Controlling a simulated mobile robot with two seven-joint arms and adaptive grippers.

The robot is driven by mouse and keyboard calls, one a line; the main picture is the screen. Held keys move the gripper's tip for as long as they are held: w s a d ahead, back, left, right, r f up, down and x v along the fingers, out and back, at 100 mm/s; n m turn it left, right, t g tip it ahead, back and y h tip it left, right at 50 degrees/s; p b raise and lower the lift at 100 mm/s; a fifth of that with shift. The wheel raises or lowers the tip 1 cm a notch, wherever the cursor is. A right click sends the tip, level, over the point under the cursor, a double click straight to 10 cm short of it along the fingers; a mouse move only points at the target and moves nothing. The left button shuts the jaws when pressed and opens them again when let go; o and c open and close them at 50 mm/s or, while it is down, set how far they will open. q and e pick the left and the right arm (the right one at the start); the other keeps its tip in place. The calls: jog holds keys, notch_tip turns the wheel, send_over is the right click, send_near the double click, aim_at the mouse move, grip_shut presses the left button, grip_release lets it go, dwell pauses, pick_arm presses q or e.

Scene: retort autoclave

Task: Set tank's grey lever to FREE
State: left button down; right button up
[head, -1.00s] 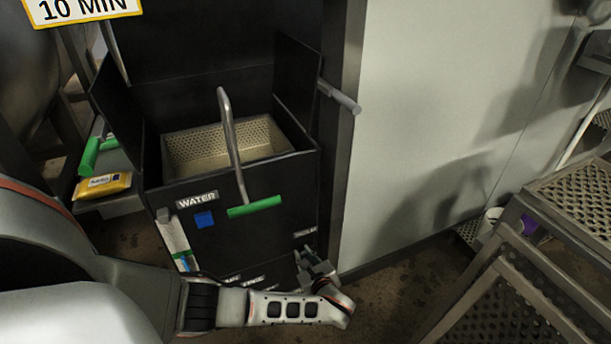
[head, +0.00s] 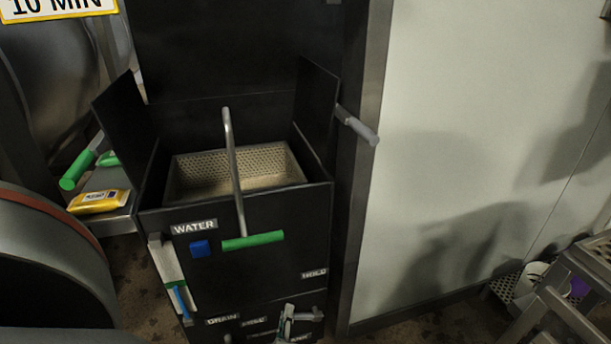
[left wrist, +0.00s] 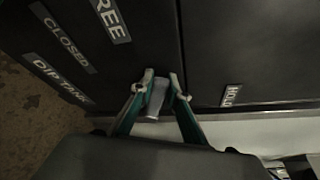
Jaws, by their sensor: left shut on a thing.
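The black tank (head: 240,280) stands in the middle of the head view. Its front has a WATER label (head: 193,228), a HOLD label (head: 314,273) and several small labels lower down. My left gripper (head: 288,318) is low on the tank front, below the HOLD label. In the left wrist view its fingers (left wrist: 157,82) are shut on a short grey lever (left wrist: 156,99), which sits between them. There the FREE label (left wrist: 110,18) is to the upper left of the lever and the HOLD label (left wrist: 231,95) is to its right. The lever's base is hidden. My right gripper is not in view.
A green-handled bar (head: 252,241) stands at the tank's front, beside a blue button (head: 200,249). A perforated basket (head: 180,185) is inside the tank. Another grey handle (head: 358,125) juts out at the right. A yellow packet (head: 98,201) lies on the left shelf. Metal steps (head: 590,265) stand at right.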

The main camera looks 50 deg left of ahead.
pick_arm(q)
jog(key=shift+s+a+f+n+t+y+b, duration=0.15)
jog(key=shift+f+n+t+b, duration=0.2)
jog(key=shift+f+n, duration=0.35)
jog(key=shift+s+d+f+n+t+y+b, duration=0.1)
jog(key=shift+f+n+t+y+b, duration=0.2)
jog(key=shift+f+n, duration=0.4)
jog(key=shift+s+a+f+n+t+y+b, duration=0.1)
jog(key=shift+f+n+t+b, duration=0.25)
jog(key=shift+f+n, duration=0.35)
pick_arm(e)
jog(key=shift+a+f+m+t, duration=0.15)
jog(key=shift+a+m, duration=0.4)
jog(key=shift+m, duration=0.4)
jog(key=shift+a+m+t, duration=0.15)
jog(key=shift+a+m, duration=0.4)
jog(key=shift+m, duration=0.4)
pick_arm(q)
jog(key=c, duration=1.9)
grip_release()
jog(key=shift+w, duration=0.1)
jog(key=shift+r, duration=0.1)
